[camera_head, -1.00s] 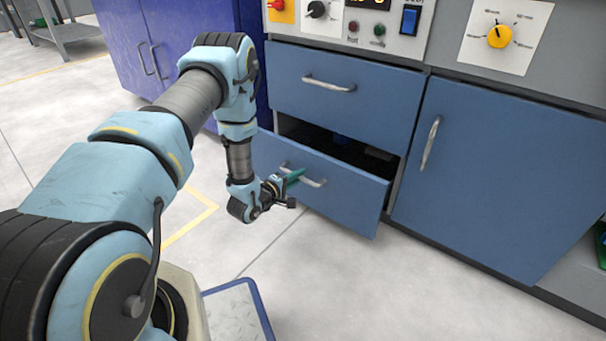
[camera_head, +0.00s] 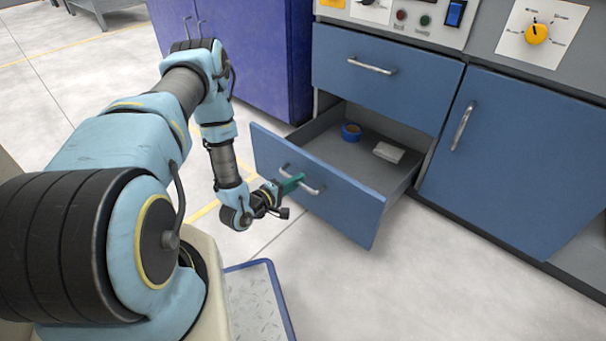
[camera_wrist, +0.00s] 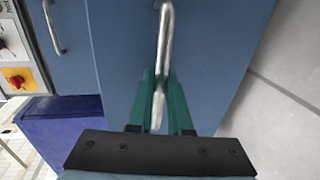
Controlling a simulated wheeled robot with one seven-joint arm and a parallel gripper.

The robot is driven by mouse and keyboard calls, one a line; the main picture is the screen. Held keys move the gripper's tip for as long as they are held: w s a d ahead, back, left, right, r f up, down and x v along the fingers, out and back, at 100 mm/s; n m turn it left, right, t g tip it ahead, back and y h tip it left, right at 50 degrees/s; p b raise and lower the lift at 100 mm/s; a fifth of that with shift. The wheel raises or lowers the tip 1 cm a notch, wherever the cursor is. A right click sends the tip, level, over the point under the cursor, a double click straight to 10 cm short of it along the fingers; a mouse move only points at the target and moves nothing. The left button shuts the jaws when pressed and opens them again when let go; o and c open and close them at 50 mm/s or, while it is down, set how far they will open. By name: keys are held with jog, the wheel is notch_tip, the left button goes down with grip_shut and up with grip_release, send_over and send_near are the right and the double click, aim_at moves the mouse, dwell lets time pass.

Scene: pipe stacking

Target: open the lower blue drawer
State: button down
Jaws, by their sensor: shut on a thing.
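The lower blue drawer (camera_head: 335,205) is pulled well out of the cabinet in the head view. Its silver bar handle (camera_head: 312,188) is on the front panel. My gripper (camera_head: 291,184) is at the left part of this handle. In the wrist view the green fingers of my gripper (camera_wrist: 160,100) lie on either side of the handle (camera_wrist: 166,35), shut on it. The drawer front (camera_wrist: 215,45) fills the middle of that view.
The upper blue drawer (camera_head: 380,85) is closed above. A blue cabinet door (camera_head: 520,165) is closed at the right. A purple cabinet (camera_head: 255,55) stands behind at the left. A blue-edged plate (camera_head: 258,300) lies below my arm. The floor right of the drawer is clear.

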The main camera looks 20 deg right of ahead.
jog(key=shift+s+a, duration=0.1)
jog(key=shift+a, duration=0.15)
jog(key=c, duration=0.8)
grip_release()
jog(key=shift+c, duration=0.2)
jog(key=p+v, duration=0.3)
jog(key=v, duration=0.7)
jog(key=shift+s+a, duration=0.15)
jog(key=shift+a, duration=0.2)
jog(key=shift+r, duration=0.1)
